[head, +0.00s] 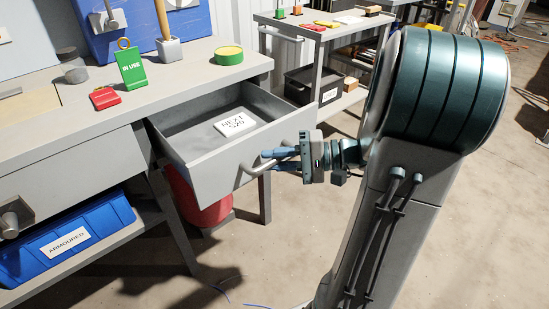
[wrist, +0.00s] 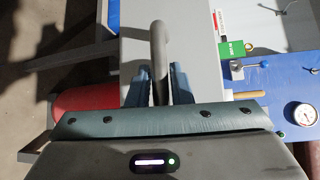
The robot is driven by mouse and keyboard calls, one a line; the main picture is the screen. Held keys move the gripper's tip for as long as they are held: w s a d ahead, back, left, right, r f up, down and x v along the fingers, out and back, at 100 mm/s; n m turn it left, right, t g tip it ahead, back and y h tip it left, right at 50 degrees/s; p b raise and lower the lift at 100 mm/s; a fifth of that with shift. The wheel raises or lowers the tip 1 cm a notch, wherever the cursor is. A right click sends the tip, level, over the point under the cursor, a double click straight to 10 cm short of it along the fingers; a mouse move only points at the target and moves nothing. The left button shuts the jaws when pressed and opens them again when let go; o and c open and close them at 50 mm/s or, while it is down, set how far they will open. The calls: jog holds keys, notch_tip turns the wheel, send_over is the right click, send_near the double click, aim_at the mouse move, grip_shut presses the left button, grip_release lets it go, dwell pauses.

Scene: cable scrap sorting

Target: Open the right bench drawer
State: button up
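The right bench drawer (head: 205,165) is pulled well out of the bench in the head view, and its inside shows. A white card with black lettering (head: 238,123) lies in it. The drawer's grey bar handle (head: 252,169) is on its front face; it also shows in the wrist view (wrist: 158,50). My gripper (head: 272,159) is at the handle, with one blue finger on each side of the bar. In the wrist view my gripper (wrist: 159,88) has the bar between its fingers with little or no gap, so it looks shut on it.
A red bin (head: 195,200) stands under the drawer. A blue bin labelled ARMOURED (head: 70,242) sits on the lower shelf at left. A green tag (head: 132,68), a red block (head: 105,98) and a green-yellow round tin (head: 229,55) are on the bench top. Floor in front is open.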

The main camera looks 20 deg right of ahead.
jog(key=shift+d, duration=0.1)
jog(key=shift+s+d+r, duration=0.15)
jog(key=shift+d, duration=0.15)
jog(key=p+v, duration=0.4)
jog(key=v, duration=0.9)
jog(key=shift+s+a, duration=0.1)
jog(key=s+a+r+n+g+h+p, duration=0.3)
jog(key=a+r+g+h+p, duration=0.4)
jog(key=a+r+p, duration=0.7)
jog(key=s+a+r+n+t+h+p, duration=0.1)
jog(key=r+h+p, duration=0.3)
jog(key=r+p, duration=0.4)
jog(key=a+r+n+t+h+p, duration=0.1)
jog(key=a+r+n+h+p, duration=0.1)
jog(key=r+p, duration=0.6)
jog(key=shift+s+a+n+t+h+p, duration=0.3)
jog(key=shift+s+a+h+p, duration=0.15)
jog(key=shift+h+p, duration=0.4)
